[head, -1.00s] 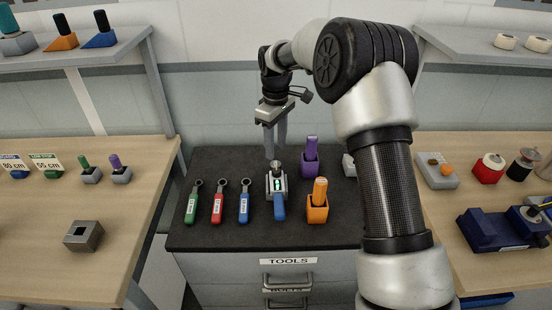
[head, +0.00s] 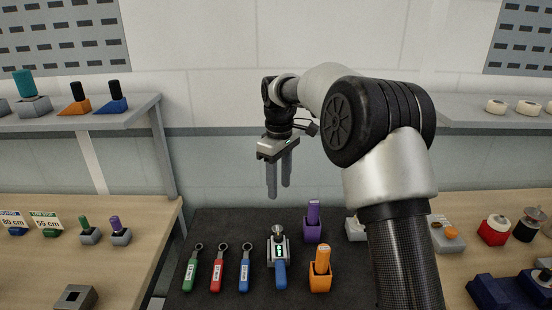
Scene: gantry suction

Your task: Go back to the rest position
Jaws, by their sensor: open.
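My gripper (head: 278,180) hangs in the air above the back edge of the dark tool cabinet top (head: 222,226). Its two fingers point down, apart, with nothing between them. Below it a blue-handled tool with a metal head (head: 281,272) rests on the dark top, clear of the fingers. My arm covers part of the right side of the cabinet.
Green (head: 190,270), red (head: 217,270) and blue (head: 245,270) ring-ended wrenches lie at left on the top. A purple item (head: 313,222) and an orange item (head: 321,270) stand in holders. Wooden benches flank the cabinet, with raised shelves (head: 80,122) above them.

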